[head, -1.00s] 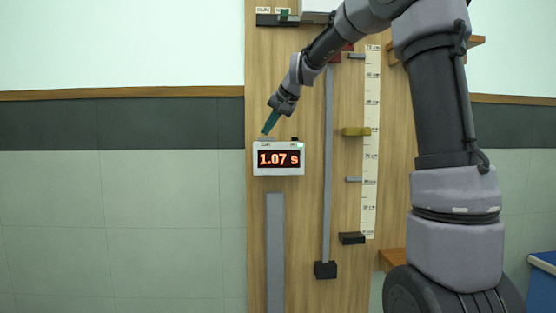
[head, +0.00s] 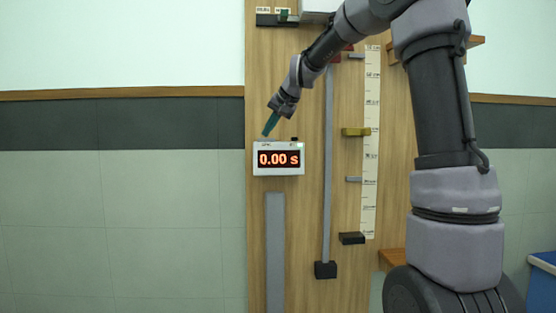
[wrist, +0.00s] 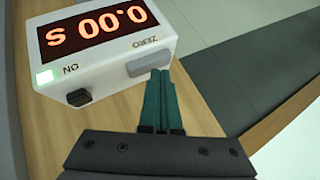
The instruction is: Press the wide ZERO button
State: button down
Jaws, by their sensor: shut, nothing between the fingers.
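The timer box (head: 279,171) is a white case on the wooden board, and its orange display (head: 279,159) reads 0.00 s. In the wrist view the timer (wrist: 112,66) appears upside down. The wide grey ZERO button (wrist: 149,63) is on its top face, beside a smaller black knob (wrist: 79,97) and a lit green square (wrist: 45,77) near the word ON. My gripper (head: 267,133) is shut, with its green fingers pointing down at the button. In the wrist view the fingertips (wrist: 160,73) are at the button's edge; I cannot tell if they touch it.
A vertical rail (head: 328,170) and a paper scale (head: 370,150) with a yellow marker (head: 356,132) are on the board right of the timer. A grey strip (head: 275,250) runs below the timer. The wall to the left is clear.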

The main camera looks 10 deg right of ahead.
jog(key=shift+r, duration=0.65)
notch_tip(320, 180, up, 6)
dwell(0.5)
dwell(0.4)
jog(key=s+d+f, duration=0.3)
jog(key=s+f, duration=0.2)
jog(key=s, duration=0.6)
jog(key=s+d+f+h, duration=0.1)
jog(key=s+d+f, duration=0.2)
jog(key=s, duration=0.9)
jog(key=s+d+f+g+h, duration=0.1)
jog(key=s+d+f, duration=0.2)
jog(key=s+f, duration=0.6)
jog(key=s, duration=0.3)
jog(key=shift+s+d+m, duration=0.15)
jog(key=shift+d+m, duration=0.2)
jog(key=shift+m, duration=0.05)
jog(key=shift+r, duration=0.1)
